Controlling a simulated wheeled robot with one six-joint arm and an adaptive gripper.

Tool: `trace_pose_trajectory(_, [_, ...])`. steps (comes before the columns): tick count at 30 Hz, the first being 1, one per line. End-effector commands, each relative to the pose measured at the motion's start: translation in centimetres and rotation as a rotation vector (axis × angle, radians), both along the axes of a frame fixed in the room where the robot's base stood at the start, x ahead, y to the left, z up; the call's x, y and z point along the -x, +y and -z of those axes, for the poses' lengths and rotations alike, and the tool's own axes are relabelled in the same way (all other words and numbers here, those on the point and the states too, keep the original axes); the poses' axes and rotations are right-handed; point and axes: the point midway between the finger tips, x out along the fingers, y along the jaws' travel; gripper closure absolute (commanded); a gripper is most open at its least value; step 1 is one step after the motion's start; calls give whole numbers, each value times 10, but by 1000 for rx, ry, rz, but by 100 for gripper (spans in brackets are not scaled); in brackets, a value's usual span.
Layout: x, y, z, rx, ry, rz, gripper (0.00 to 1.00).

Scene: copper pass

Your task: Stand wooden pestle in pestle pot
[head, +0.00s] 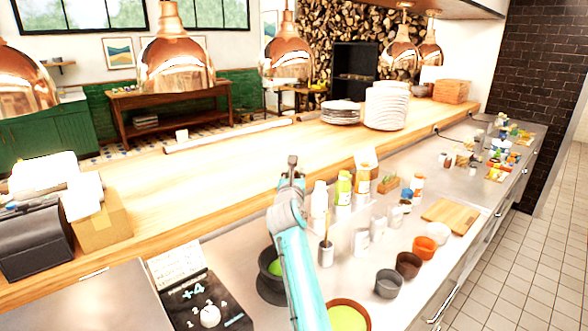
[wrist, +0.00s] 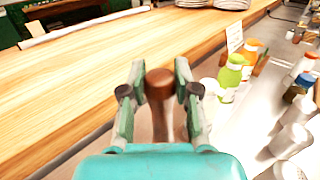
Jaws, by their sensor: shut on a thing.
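My gripper (wrist: 160,74) is shut on the wooden pestle (wrist: 159,88), a brown rod with a rounded top, which stands between the two fingers in the wrist view. In the head view my gripper (head: 291,175) is raised over the long wooden counter's near edge, and the pestle is not clearly seen there. I cannot tell for sure which vessel is the pestle pot. A dark bowl with green contents (head: 269,287) sits left of my arm, partly hidden by it. A dark grey cup (head: 388,284) and a brown cup (head: 408,265) stand to the right.
Several bottles, including a yellow-green one (head: 343,188), stand close right of my gripper. A cutting board (head: 450,215) lies farther right. A cardboard box (head: 101,226) stands at left, and stacked plates (head: 386,106) stand at the back. Copper lamps (head: 176,62) hang above.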

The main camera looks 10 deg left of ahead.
Motion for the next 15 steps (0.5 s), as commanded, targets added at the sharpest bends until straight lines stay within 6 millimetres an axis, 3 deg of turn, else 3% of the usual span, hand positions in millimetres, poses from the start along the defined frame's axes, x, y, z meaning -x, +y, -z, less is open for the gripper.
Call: trace_pose_trajectory(15, [0, 0, 36, 1, 0, -1, 100])
